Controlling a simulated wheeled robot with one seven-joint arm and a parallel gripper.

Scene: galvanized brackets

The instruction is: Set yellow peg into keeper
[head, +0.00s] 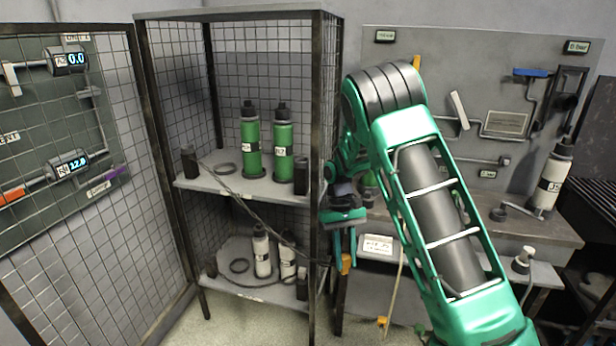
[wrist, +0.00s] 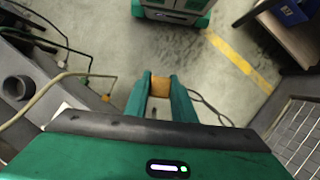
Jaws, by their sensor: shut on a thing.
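My gripper (head: 345,250) hangs below my green arm, just right of the shelf cabinet, with its fingers pointing down. It is shut on the yellow peg (head: 346,264), a small orange-yellow block at the fingertips. The wrist view shows the peg (wrist: 160,87) between the two green fingers of my gripper (wrist: 160,80), with floor beyond it. The peg appears clear of any surface there. I cannot make out the keeper for certain in either view.
The mesh shelf cabinet (head: 328,130) holds green bottles (head: 250,145) and white bottles (head: 262,252). A grey bench (head: 540,228) stands at right with a white bottle (head: 552,178). A pale hose (wrist: 42,95) runs left of the fingers. Floor (wrist: 140,50) is open ahead in the wrist view.

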